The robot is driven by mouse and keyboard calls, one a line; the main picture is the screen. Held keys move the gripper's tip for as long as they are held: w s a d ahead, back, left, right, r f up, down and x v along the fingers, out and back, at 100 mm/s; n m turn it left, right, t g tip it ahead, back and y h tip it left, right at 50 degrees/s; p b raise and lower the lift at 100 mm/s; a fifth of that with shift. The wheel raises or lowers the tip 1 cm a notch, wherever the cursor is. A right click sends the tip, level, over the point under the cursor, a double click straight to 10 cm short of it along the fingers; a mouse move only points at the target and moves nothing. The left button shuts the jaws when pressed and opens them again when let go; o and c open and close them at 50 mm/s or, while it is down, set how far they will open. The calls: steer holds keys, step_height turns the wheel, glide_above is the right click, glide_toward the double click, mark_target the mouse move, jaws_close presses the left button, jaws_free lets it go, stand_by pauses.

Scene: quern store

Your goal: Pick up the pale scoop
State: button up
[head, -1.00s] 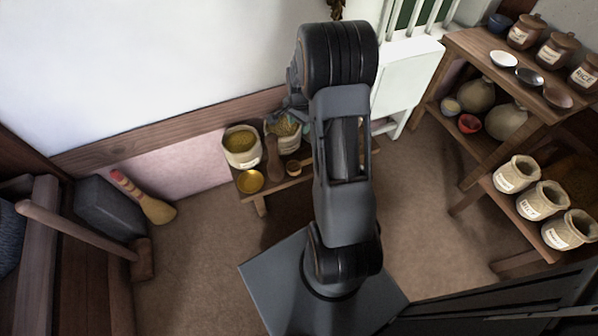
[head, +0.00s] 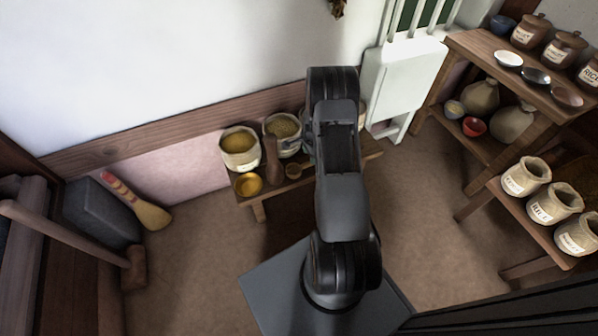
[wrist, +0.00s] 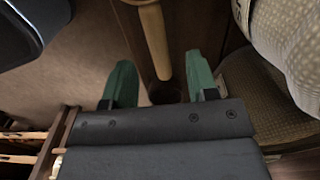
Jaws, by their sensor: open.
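In the wrist view a pale wooden handle (wrist: 154,40), which looks like the pale scoop's, runs down from the top edge between my fingers; its wider end is cut off by the frame. My gripper (wrist: 158,65) is open, one green finger on each side of the handle, with gaps showing. I cannot tell its height above the handle. In the head view my arm mostly hides the gripper.
A sack (wrist: 292,40) is close on the right in the wrist view. A white cabinet (head: 402,80) stands right of the bench.

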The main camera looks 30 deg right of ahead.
mark_target(306, 167)
steer(key=shift+s+a+f+b, duration=0.15)
steer(key=shift+f+b, duration=1.2)
steer(key=shift+f, duration=1.35)
steer(key=shift+c, duration=0.4)
jaws_close()
